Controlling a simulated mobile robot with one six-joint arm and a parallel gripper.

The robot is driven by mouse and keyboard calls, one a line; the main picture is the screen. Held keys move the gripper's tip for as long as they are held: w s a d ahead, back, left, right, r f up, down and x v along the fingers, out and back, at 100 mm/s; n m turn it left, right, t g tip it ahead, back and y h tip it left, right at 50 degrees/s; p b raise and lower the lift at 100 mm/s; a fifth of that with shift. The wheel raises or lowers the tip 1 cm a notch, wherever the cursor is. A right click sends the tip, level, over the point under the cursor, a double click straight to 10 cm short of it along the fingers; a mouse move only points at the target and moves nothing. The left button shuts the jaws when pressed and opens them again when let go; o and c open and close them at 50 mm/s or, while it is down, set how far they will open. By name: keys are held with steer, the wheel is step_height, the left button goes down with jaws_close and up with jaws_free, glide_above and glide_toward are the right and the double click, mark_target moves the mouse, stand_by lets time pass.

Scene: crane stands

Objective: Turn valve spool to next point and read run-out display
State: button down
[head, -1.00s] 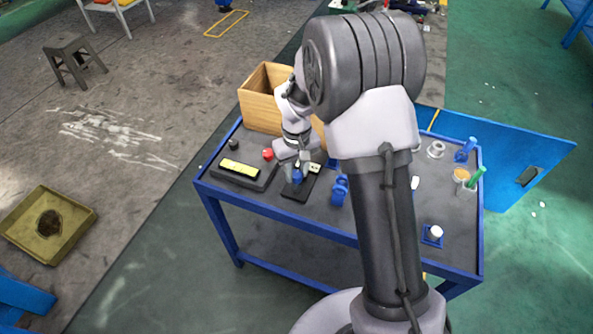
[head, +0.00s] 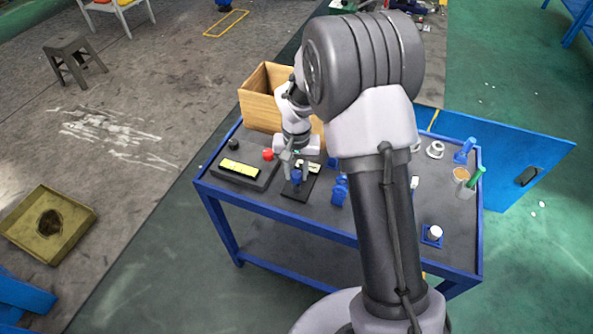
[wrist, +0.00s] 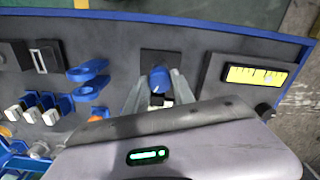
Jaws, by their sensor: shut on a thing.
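The valve spool shows a blue end (head: 296,177) on a small black base on the blue cart. In the wrist view the blue end (wrist: 159,79) stands between my two fingers. My gripper (head: 297,173) points down over it and is shut on it; in the wrist view the fingers (wrist: 158,88) lie along its left and right sides. The run-out display (head: 240,168) is a lit yellow panel in a dark housing left of the spool. In the wrist view the display (wrist: 255,77) is at the right, with scale marks; its reading is too small to tell.
A wooden box (head: 259,108) stands behind my gripper. A red knob (head: 268,154) is close by on the left. Blue clamps (head: 339,191) stand right of the spool. A green-handled tool (head: 476,176) and a white part on a blue holder (head: 432,236) are further right.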

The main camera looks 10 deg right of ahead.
mark_target(296, 173)
steer(key=shift+m, duration=0.3)
steer(key=c, duration=1.1)
jaws_free()
steer(key=shift+o, duration=0.2)
steer(key=shift+r, duration=0.1)
step_height(296, 173, up, 17)
steer(key=p, duration=0.6)
steer(key=shift+p, duration=0.3)
steer(key=shift+r, duration=0.1)
